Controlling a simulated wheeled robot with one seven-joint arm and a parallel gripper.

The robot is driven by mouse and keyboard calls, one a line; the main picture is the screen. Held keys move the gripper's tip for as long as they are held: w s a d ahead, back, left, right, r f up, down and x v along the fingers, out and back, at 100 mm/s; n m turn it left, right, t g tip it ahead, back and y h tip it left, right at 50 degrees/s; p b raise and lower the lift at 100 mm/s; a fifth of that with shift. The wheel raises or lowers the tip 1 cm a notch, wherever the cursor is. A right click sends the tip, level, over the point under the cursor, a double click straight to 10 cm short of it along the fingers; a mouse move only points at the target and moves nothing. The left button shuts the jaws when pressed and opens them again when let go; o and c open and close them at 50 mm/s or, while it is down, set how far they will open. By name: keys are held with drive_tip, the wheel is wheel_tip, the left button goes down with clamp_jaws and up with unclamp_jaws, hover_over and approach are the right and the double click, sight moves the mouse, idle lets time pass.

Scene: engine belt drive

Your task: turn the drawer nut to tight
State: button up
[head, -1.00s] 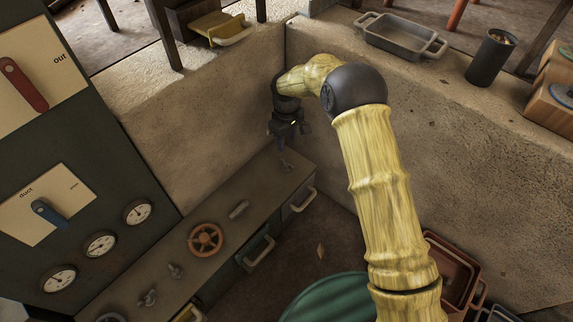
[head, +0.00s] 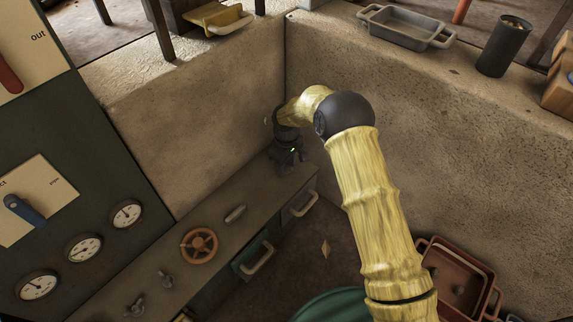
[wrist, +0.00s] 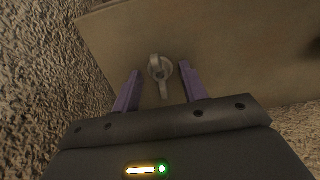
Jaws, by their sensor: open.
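The drawer nut (wrist: 159,70) is a grey wing-shaped nut with a round base on the bench top, seen in the wrist view. Its wings run roughly up and down in that picture. My gripper (wrist: 157,88) is open, with its two purple fingers apart on the left and right of the nut. They do not visibly touch it. In the head view my gripper (head: 287,160) is over the far right end of the bench, and it hides the nut there.
The bench (head: 165,258) carries an orange handwheel (head: 199,246), a grey lever (head: 235,214) and smaller wing nuts. Drawers with pale handles (head: 303,203) face right. Concrete walls (head: 200,140) stand close behind and right of my gripper. A gauge panel (head: 60,200) is at left.

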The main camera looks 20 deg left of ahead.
drive_tip(key=shift+s+a, duration=0.1)
clamp_jaws()
